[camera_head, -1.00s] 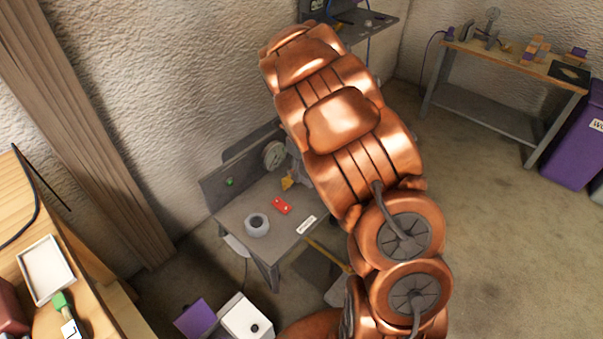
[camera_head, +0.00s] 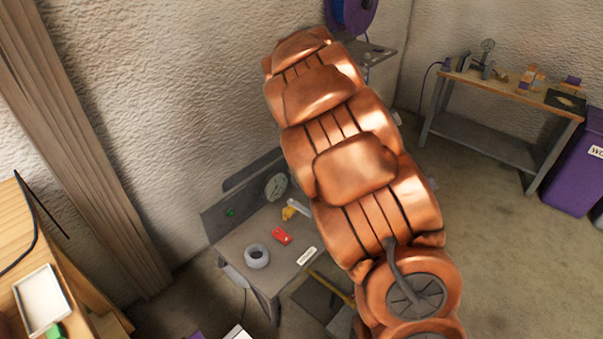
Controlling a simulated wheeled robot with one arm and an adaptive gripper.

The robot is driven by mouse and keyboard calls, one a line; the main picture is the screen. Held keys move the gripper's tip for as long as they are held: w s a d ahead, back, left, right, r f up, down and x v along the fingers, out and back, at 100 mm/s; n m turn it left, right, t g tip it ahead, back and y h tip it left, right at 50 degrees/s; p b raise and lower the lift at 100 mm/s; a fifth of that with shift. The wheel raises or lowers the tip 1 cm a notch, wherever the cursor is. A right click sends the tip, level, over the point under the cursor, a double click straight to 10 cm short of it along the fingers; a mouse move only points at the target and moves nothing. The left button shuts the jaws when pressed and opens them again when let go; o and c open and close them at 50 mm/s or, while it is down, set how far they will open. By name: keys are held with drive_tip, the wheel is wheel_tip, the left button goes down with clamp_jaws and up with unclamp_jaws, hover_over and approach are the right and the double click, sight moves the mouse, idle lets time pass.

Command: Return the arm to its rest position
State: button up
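My copper-coloured arm (camera_head: 355,170) fills the middle of the head view. It runs from the bottom right of centre up to the top centre. My gripper does not show, so I cannot tell its state or whether it holds anything. The arm hides part of the grey workbench (camera_head: 240,238) behind it and part of a grey shelf at the top.
The grey workbench carries a tape roll (camera_head: 256,256), a red item (camera_head: 281,236) and a round dial (camera_head: 276,186). A wooden bench (camera_head: 510,88) and a purple bin (camera_head: 577,165) stand right. A white tray (camera_head: 62,318) lies lower left. Floor (camera_head: 490,240) at right is clear.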

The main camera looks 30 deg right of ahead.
idle(0.4)
drive_tip(key=s+a+r+n+p, duration=0.3)
drive_tip(key=s+r+n, duration=0.3)
drive_tip(key=s+n, duration=0.15)
drive_tip(key=s+a+r+n+p, duration=0.3)
drive_tip(key=s+r+n+p, duration=0.1)
drive_tip(key=s+r+n, duration=0.4)
drive_tip(key=s+a+r+n+g+p, duration=0.1)
drive_tip(key=s+a+n+p, duration=0.1)
drive_tip(key=s+n, duration=0.6)
drive_tip(key=s+a+n+p, duration=0.3)
drive_tip(key=s+n, duration=0.5)
drive_tip(key=s, duration=0.3)
drive_tip(key=shift+s+a+r+g, duration=0.25)
drive_tip(key=shift+a+r+g, duration=0.05)
drive_tip(key=shift+r+g, duration=0.1)
drive_tip(key=shift+a+n, duration=0.1)
drive_tip(key=shift+n, duration=0.15)
